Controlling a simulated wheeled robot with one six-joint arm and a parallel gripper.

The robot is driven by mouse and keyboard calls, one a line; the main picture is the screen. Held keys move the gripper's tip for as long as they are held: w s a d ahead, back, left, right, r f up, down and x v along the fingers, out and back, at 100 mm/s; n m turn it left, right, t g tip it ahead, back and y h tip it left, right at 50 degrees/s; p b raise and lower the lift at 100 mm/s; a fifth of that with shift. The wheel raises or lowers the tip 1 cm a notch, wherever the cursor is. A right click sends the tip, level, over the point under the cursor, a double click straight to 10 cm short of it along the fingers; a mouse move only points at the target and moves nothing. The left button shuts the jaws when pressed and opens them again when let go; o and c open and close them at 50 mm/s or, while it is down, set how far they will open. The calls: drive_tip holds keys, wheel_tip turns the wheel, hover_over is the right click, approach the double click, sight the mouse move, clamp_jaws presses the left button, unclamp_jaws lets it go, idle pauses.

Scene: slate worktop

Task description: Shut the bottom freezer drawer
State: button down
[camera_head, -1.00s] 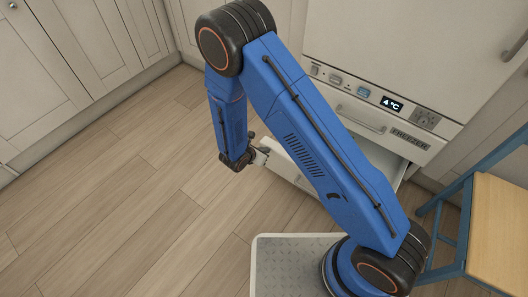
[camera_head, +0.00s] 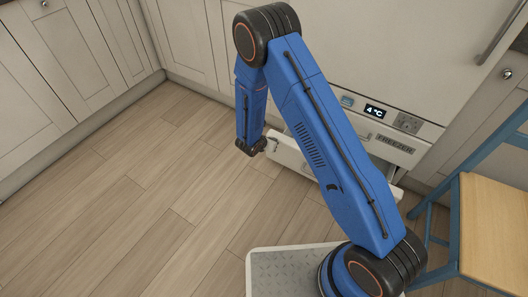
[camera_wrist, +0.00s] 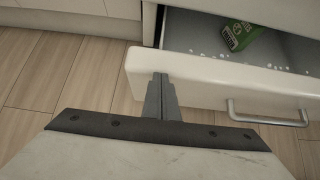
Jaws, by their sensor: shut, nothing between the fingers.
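The bottom freezer drawer (camera_head: 285,152) stands open below the freezer panel, largely hidden behind my blue arm in the head view. In the wrist view its white front (camera_wrist: 200,92) shows with a metal bar handle (camera_wrist: 268,118) to the right. A green box (camera_wrist: 238,36) and scattered white bits lie inside it. My gripper (camera_wrist: 160,78) is shut and empty, its fingertips at the drawer front near its left end, left of the handle. They look to touch it, but I cannot be sure. It also shows small in the head view (camera_head: 268,146).
A blue-framed chair with a wooden seat (camera_head: 492,225) stands at the right, close to my arm's base. Cupboards (camera_head: 60,65) line the left and back. The wooden floor (camera_head: 150,200) at left is clear.

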drive_tip(key=w+d, duration=0.6)
drive_tip(key=w, duration=0.3)
drive_tip(key=shift+d, duration=0.35)
drive_tip(key=shift+w, duration=0.1)
drive_tip(key=shift+a, duration=0.1)
